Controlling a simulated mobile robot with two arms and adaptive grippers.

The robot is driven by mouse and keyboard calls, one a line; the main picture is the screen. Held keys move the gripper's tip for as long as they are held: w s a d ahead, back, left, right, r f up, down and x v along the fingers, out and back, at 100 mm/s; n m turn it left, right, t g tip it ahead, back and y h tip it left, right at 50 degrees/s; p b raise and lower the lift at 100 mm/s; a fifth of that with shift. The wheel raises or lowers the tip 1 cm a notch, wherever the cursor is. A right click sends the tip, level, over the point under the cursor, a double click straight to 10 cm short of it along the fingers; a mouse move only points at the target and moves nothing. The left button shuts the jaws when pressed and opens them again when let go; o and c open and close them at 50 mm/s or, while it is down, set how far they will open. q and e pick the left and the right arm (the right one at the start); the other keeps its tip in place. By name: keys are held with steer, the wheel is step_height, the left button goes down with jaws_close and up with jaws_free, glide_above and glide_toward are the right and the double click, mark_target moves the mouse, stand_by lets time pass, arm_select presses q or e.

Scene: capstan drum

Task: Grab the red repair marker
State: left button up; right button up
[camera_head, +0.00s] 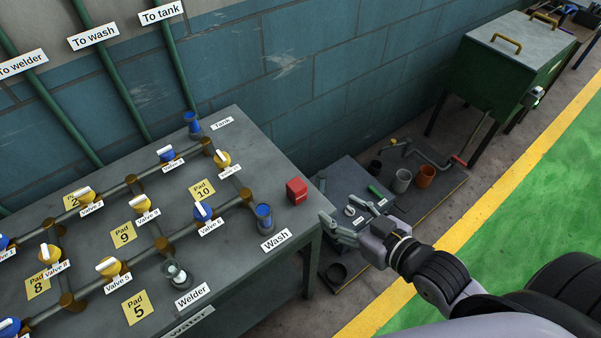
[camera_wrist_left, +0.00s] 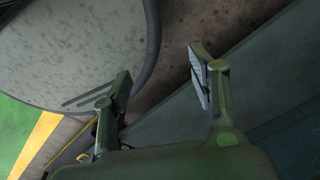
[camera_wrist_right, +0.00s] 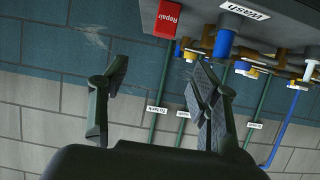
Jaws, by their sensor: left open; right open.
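The red repair marker (camera_head: 297,190) is a small red block standing on the grey valve table, near its right edge, beside the Wash port. In the right wrist view it shows upside down at the top, with the word Repair on its face (camera_wrist_right: 166,19). My right gripper (camera_head: 333,227) is open and empty, off the table's right side, to the right of and below the marker in the head view. Its two spread fingers also show in the right wrist view (camera_wrist_right: 157,75). My left gripper (camera_wrist_left: 160,68) is open and empty in the left wrist view, away from the marker.
The valve table (camera_head: 235,130) carries pipes, valves and yellow pads. A blue Wash fitting (camera_head: 264,217) stands close to the marker. A brick wall (camera_head: 290,80) is behind. A lower bench (camera_head: 345,178) with cups (camera_head: 402,180) and a green box (camera_head: 510,60) are to the right.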

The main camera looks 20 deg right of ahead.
steer(key=p, duration=0.1)
glide_toward(298, 186)
steer(key=p+x, duration=0.1)
steer(key=x, duration=0.3)
steer(key=shift+w, duration=0.45)
steer(key=shift+w+a+f, duration=0.15)
steer(key=shift+w+a, duration=0.05)
steer(key=shift+w, duration=0.2)
steer(key=shift+f+p+x, duration=0.1)
steer(key=shift+p+x, duration=0.25)
steer(key=shift+x, duration=0.9)
steer(key=shift+f+p+x, duration=0.15)
steer(key=shift+p+x, duration=0.15)
steer(key=shift+x, duration=0.95)
arm_select(q)
steer(key=r, duration=0.1)
steer(key=s+r, duration=0.1)
steer(key=r, duration=0.1)
steer(key=shift+a+r, duration=0.15)
arm_select(e)
steer(key=shift+s, duration=0.1)
steer(key=shift+c, duration=0.2)
steer(key=shift+c, duration=0.7)
arm_select(q)
steer(key=shift+s, duration=0.1)
arm_select(e)
steer(key=c, duration=1.1)
